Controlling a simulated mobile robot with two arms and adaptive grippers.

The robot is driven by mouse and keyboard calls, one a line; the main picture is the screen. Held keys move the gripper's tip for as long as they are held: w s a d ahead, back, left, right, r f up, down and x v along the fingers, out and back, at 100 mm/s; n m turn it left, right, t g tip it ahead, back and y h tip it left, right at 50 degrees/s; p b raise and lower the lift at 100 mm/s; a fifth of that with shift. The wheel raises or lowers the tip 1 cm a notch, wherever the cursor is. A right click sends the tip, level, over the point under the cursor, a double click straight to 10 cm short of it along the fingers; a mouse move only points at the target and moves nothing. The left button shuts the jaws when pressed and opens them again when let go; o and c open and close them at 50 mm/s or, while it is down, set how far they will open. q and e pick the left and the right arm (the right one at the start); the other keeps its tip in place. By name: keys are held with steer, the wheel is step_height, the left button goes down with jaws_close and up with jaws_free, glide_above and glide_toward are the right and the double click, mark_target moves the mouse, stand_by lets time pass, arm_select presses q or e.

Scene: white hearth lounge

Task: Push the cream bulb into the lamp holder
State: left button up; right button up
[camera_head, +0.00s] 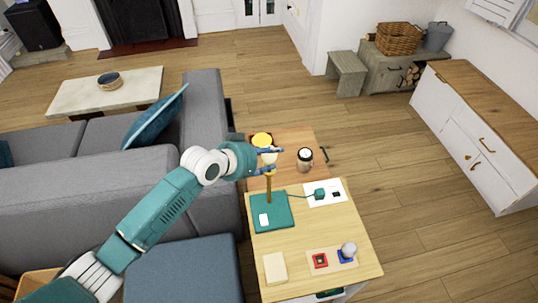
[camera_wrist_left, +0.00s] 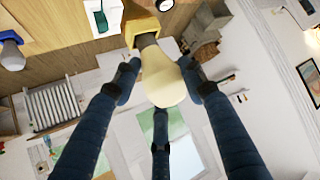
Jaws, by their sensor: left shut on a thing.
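The cream bulb (camera_wrist_left: 165,82) is between the fingers of my left gripper (camera_wrist_left: 165,85), which is shut on it. Its grey neck points to the yellow lamp holder (camera_wrist_left: 148,22) in the wrist view; I cannot tell how deep the neck sits. In the head view the bulb (camera_head: 268,158) is just above the brown lamp post (camera_head: 268,190), which stands on a teal base (camera_head: 283,214) with a white switch. My left gripper (camera_head: 270,159) comes in from the left there and partly hides the bulb. My right gripper is not in view.
On the light wooden table (camera_head: 300,239) lie a white bulb (camera_head: 348,249) at a blue socket, a red socket (camera_head: 320,261), a cream block (camera_head: 275,267) and a green plug (camera_head: 320,194). A jar (camera_head: 305,158) stands behind. A grey sofa (camera_head: 90,190) is at the left.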

mark_target(265, 157)
arm_select(q)
steer(key=shift+f, duration=0.3)
steer(key=o, duration=1.2)
steer(key=shift+p+v, duration=1.6)
steer(key=shift+v, duration=0.15)
steer(key=shift+p+v, duration=1.5)
steer(key=shift+v, duration=0.25)
